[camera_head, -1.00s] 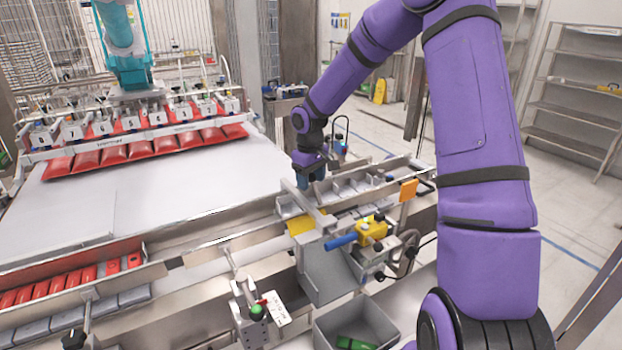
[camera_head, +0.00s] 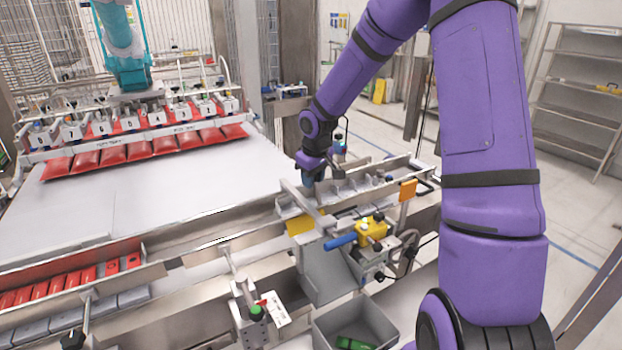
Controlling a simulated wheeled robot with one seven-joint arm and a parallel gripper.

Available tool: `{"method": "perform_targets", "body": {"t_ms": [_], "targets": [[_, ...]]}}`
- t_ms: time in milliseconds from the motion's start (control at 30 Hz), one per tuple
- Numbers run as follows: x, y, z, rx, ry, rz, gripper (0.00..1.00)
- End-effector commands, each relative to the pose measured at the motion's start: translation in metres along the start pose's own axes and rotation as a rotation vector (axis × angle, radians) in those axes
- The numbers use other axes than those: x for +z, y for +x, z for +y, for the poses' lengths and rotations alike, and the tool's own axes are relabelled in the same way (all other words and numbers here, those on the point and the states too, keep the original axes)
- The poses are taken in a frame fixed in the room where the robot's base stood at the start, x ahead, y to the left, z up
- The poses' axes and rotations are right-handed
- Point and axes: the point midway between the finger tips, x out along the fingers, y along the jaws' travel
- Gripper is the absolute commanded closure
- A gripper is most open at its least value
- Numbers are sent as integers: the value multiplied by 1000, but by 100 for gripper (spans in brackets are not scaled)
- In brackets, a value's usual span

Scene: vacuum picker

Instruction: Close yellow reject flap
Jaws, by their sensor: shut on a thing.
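The yellow flap (camera_head: 300,225) shows as a small yellow plate at the near left end of the metal reject trough (camera_head: 350,203), beside the conveyor. A grey metal bar (camera_head: 296,195) runs slantwise just above and behind it. My gripper (camera_head: 309,182) points down over the far side of the trough, behind the bar and a little beyond the yellow plate. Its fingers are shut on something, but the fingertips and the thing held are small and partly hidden. I cannot tell whether it is part of the flap.
A yellow valve block with a blue handle (camera_head: 342,241) juts out in front of the trough. An orange plate (camera_head: 408,190) stands at its right. A grey bin (camera_head: 356,325) sits below. Red packs (camera_head: 150,150) hang over the white conveyor (camera_head: 190,185) at left.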

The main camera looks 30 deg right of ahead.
Motion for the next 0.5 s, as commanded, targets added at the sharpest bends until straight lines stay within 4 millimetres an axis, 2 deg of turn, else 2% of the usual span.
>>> {"method": "perform_targets", "body": {"t_ms": [133,500], "targets": [[7,-6,-2,28,2,94,100],[26,-16,-7,25,3,85,100]]}}
